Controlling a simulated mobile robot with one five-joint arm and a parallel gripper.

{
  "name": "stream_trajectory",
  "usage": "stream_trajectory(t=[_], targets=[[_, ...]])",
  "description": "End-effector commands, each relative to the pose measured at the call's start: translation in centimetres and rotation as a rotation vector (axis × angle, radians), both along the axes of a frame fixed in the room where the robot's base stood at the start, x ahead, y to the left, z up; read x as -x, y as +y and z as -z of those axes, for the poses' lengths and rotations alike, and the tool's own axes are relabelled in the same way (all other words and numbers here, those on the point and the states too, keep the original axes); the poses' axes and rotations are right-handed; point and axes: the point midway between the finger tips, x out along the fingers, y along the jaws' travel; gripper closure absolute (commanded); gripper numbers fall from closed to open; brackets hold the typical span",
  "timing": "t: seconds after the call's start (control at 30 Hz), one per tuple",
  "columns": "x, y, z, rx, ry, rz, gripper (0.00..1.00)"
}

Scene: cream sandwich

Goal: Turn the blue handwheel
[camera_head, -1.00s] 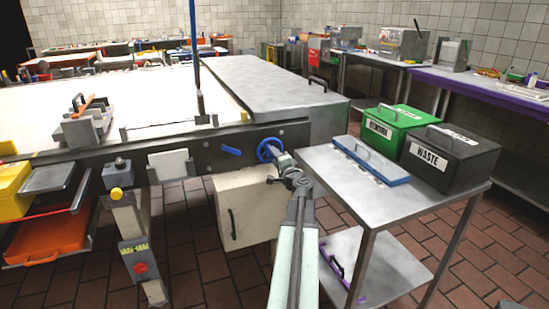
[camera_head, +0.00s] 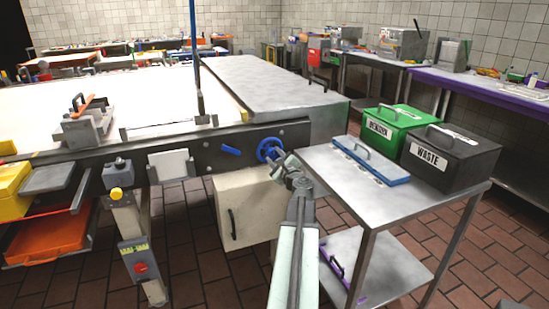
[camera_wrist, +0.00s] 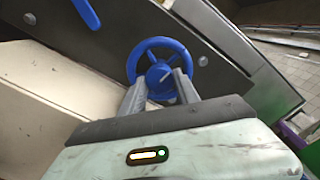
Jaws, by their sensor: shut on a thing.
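The blue handwheel (camera_head: 265,146) is mounted on the dark side rail of the long conveyor-like table. In the wrist view the handwheel (camera_wrist: 158,41) shows its round rim, spokes and hub ahead of my gripper. My gripper (camera_wrist: 160,82) has its two grey fingers at the lower part of the wheel, one toward each side, shut on it. In the head view my gripper (camera_head: 279,159) reaches the wheel from below right and covers part of its rim. The exact contact between fingers and rim is hard to make out.
A blue lever (camera_head: 231,150) sits left of the wheel on the rail. A cream box (camera_head: 244,207) hangs below. A metal cart (camera_head: 440,190) stands close at right, carrying a green bin (camera_head: 396,124), a black waste bin (camera_head: 455,160) and a blue-lidded tray (camera_head: 372,163).

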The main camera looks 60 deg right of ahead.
Motion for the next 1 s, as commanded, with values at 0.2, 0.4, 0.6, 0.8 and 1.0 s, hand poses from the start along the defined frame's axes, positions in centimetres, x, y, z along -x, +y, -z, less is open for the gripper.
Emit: stream_trajectory(t=[0.2, 0.4, 0.6, 0.8, 1.0], targets=[[-0.06, 0.08, 0.04, -0.132, -0.096, -0.002, 1.00], [-0.07, 0.08, 0.04, -0.216, -0.159, -0.002, 1.00], [-0.10, 0.10, 0.05, -0.263, -0.194, -0.002, 1.00], [-0.10, 0.10, 0.05, -0.280, -0.206, -0.002, 1.00], [-0.11, 0.11, 0.05, -0.281, -0.207, -0.004, 1.00]])
